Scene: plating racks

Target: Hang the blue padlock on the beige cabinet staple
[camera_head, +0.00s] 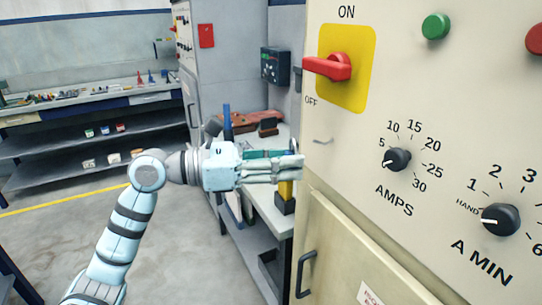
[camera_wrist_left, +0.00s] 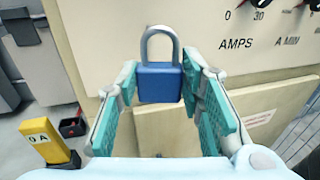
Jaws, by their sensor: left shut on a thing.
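The blue padlock (camera_wrist_left: 160,82) is upright between the fingertips of my left gripper (camera_head: 297,165) in the left wrist view, its grey shackle pointing up. My left gripper is shut on its body. In the head view the fingers hide the padlock. The beige cabinet (camera_head: 350,205) fills the right side. A small metal staple (camera_head: 322,140) sticks out from it below the OFF label, a little above and right of my fingertips. The staple cannot be made out in the left wrist view. The shackle appears apart from the staple. My right gripper is not in view.
A red switch handle (camera_head: 330,67) and an AMPS knob (camera_head: 397,159) project from the cabinet. A cabinet door handle (camera_head: 304,274) is below. A grey bench (camera_head: 268,215) with items stands behind my left gripper. A yellow-and-black block (camera_wrist_left: 48,142) shows lower left in the wrist view.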

